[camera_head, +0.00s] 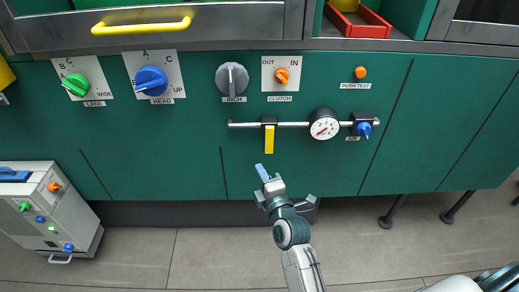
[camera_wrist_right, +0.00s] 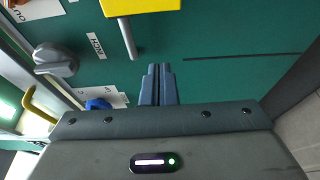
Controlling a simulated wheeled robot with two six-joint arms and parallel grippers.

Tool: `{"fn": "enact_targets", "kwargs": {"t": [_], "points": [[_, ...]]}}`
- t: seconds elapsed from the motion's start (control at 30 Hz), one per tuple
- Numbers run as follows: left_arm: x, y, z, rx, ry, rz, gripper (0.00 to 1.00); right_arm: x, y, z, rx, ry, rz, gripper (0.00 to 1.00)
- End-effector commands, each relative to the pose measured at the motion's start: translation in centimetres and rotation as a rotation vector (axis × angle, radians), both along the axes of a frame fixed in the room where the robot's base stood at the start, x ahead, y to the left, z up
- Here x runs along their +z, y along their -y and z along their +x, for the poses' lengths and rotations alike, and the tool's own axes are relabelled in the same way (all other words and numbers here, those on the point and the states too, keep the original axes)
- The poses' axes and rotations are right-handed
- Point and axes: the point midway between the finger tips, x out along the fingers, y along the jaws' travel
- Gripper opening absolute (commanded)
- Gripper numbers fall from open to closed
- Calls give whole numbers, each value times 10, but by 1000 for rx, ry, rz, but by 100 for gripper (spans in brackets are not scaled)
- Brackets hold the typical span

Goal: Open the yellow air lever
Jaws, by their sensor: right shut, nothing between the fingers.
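The yellow air lever (camera_head: 269,139) hangs straight down from a black valve body on a horizontal silver pipe (camera_head: 240,125) on the green machine front. In the right wrist view the lever (camera_wrist_right: 140,6) shows only in part, cut off by the top edge, with a piece of the pipe (camera_wrist_right: 128,38) beside it. My right gripper (camera_head: 262,171) is just below the lever's lower end in the head view. Its blue fingers (camera_wrist_right: 158,85) are together and empty, apart from the lever in the wrist view. My left gripper is not in view.
A round pressure gauge (camera_head: 324,127) and a blue knob (camera_head: 364,130) sit right of the lever on the same pipe. An orange clutch knob (camera_head: 281,75) and a grey inch knob (camera_head: 232,79) are above. The green panel below the pipe is clear.

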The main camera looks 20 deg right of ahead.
Motion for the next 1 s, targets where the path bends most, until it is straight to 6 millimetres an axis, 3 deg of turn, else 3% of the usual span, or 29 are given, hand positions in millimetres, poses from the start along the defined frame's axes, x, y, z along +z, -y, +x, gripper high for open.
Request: {"fn": "enact_targets", "kwargs": {"t": [0.37,0.87,1.0], "points": [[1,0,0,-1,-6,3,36,0,-1,8,1,-1,2,0],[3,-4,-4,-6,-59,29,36,1,-6,103,1,0,1,0],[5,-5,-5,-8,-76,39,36,-1,17,94,0,-2,-2,0]]}}
